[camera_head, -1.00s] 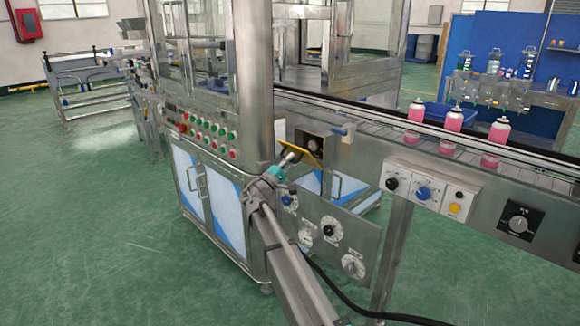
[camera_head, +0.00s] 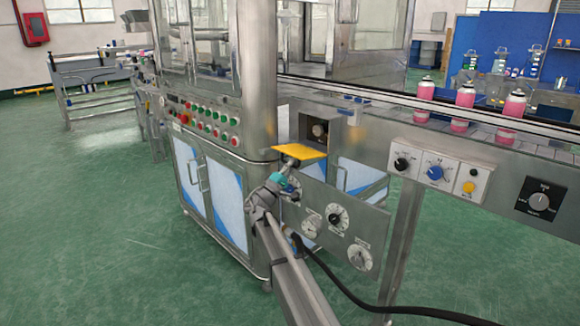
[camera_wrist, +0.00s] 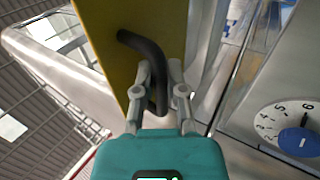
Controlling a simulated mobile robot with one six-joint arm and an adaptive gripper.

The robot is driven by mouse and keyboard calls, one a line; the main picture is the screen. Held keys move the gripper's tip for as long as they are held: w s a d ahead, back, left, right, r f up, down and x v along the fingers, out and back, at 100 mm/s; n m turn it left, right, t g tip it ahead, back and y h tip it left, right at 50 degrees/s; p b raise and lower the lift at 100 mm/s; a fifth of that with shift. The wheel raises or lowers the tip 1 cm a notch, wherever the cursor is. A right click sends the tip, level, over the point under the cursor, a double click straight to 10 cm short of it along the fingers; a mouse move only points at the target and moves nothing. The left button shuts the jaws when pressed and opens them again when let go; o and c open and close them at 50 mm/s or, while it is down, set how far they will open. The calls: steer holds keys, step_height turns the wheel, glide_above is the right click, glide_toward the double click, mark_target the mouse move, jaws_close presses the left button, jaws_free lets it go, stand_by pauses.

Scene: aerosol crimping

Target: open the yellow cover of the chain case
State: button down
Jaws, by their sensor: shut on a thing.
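The yellow cover (camera_head: 300,151) of the chain case stands out nearly flat from the front of the metal case (camera_head: 326,128), below its opening, where a dark round part shows. In the wrist view the yellow cover (camera_wrist: 105,35) fills the upper left and carries a black bent handle (camera_wrist: 143,48). My gripper (camera_wrist: 160,98) has its grey fingers shut around the lower end of this handle. In the head view my gripper (camera_head: 288,166) is small and just under the cover; the handle is hidden there.
A dial panel (camera_head: 338,222) hangs just below and right of my gripper. A dial with a blue knob (camera_wrist: 297,141) is close by in the wrist view. A conveyor with pink cans (camera_head: 464,104) runs at right. A black cable (camera_head: 345,292) crosses below. Open green floor lies left.

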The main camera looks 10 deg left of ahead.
steer(key=shift+w+d+f+b, duration=0.1)
steer(key=shift+f+b, duration=0.2)
steer(key=shift+f, duration=0.15)
steer(key=shift+w+d+f+b, duration=0.1)
steer(key=shift+f+b, duration=0.2)
steer(key=shift+f, duration=0.15)
steer(key=c, duration=0.7)
jaws_free()
